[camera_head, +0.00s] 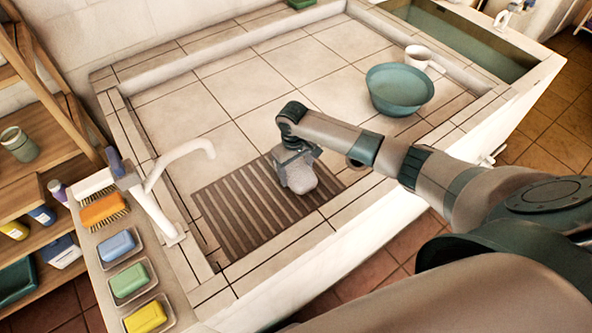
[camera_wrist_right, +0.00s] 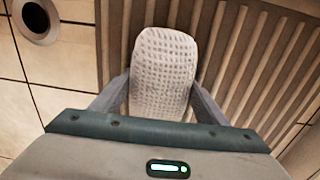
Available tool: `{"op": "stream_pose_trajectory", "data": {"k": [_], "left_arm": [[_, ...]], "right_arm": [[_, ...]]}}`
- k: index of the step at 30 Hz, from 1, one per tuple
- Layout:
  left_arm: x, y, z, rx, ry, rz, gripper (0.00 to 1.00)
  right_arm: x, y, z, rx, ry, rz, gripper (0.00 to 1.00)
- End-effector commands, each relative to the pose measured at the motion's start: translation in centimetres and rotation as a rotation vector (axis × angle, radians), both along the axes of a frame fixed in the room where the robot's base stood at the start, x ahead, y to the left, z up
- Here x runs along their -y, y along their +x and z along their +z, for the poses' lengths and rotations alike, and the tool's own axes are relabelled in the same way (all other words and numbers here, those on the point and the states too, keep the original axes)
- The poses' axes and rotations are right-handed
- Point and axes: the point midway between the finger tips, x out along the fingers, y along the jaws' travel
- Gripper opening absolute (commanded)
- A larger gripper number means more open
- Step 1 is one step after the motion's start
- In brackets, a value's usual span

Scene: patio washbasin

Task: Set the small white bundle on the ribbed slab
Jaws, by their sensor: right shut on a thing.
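The small white bundle (camera_wrist_right: 163,72) has a waffle-like texture and sits between the two fingers of my right gripper (camera_wrist_right: 160,100) in the wrist view. My right gripper (camera_head: 297,172) is shut on it. In the head view the bundle (camera_head: 302,180) looks greyish and is over the right part of the ribbed slab (camera_head: 232,215). The slab is brown with parallel ridges and lies in the basin's near corner; it fills much of the wrist view (camera_wrist_right: 262,60). I cannot tell whether the bundle touches the slab. My left gripper is not in view.
A white tap (camera_head: 160,190) stands left of the slab. A round drain (camera_wrist_right: 36,18) shows beside the slab. The tiled middle is clear.

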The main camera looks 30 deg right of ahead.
Motion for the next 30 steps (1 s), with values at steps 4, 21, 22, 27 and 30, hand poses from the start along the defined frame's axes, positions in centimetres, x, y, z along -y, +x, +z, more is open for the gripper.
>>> {"op": "stream_pose_trajectory", "data": {"k": [4, 21, 22, 27, 30], "left_arm": [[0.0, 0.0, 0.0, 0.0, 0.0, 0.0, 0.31], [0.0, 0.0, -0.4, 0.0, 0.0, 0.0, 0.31], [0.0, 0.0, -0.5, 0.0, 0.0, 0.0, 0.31], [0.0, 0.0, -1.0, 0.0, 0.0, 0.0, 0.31], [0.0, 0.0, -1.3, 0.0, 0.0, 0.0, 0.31]], "right_arm": [[0.0, 0.0, -0.1, 0.0, 0.0, 0.0, 0.75], [-0.1, 0.1, 2.0, 0.003, 0.001, 0.001, 0.75], [-0.1, 0.1, 2.4, 0.003, 0.001, 0.001, 0.75], [-0.2, 0.1, 5.2, 0.004, 0.002, 0.001, 0.75], [-0.3, 0.2, 7.1, 0.004, 0.002, 0.001, 0.75]]}}
